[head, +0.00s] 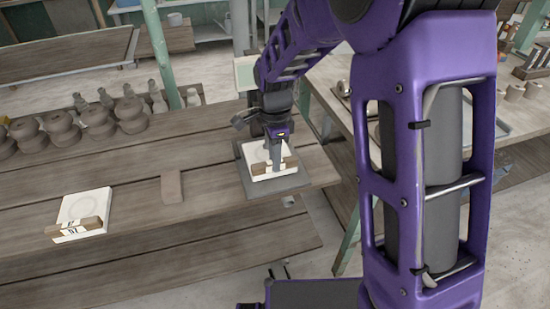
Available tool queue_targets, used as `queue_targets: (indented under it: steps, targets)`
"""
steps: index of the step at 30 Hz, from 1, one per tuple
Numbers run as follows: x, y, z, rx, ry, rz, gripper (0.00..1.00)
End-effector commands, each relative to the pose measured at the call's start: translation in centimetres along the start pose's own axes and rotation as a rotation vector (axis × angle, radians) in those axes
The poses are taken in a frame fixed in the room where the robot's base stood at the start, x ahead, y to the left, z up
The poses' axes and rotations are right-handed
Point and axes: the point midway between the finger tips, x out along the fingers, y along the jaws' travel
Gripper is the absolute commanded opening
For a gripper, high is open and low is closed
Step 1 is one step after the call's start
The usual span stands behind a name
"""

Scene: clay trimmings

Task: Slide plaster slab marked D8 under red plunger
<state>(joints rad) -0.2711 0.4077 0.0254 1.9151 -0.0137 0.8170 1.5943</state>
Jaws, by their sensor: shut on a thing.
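A white plaster slab (258,155) with a brown front strip lies on a dark grey plate (292,183) near the right end of the wooden bench. My gripper (276,164) points down and is shut on this slab at its front strip, hiding part of its top. A second white slab (84,206), with a round mark on top and a brown strip in front, lies apart on the bench at the left. The lettering on both strips is too small to read surely. I cannot make out a red plunger; my arm hides part of the area.
A small brown-grey block (171,186) stands on the bench between the two slabs. Several dark clay pots (98,122) line the bench's back left. Another table (365,135) stands at the right, partly behind my arm. The bench between block and left slab is clear.

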Motion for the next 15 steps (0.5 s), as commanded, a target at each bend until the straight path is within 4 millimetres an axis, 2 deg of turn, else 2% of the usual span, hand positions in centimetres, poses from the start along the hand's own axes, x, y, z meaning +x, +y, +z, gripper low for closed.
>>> queue_targets:
  steps: [15]
  targets:
    - [0.14, -1.04, -0.02, 0.0, 0.0, -0.001, 0.0]
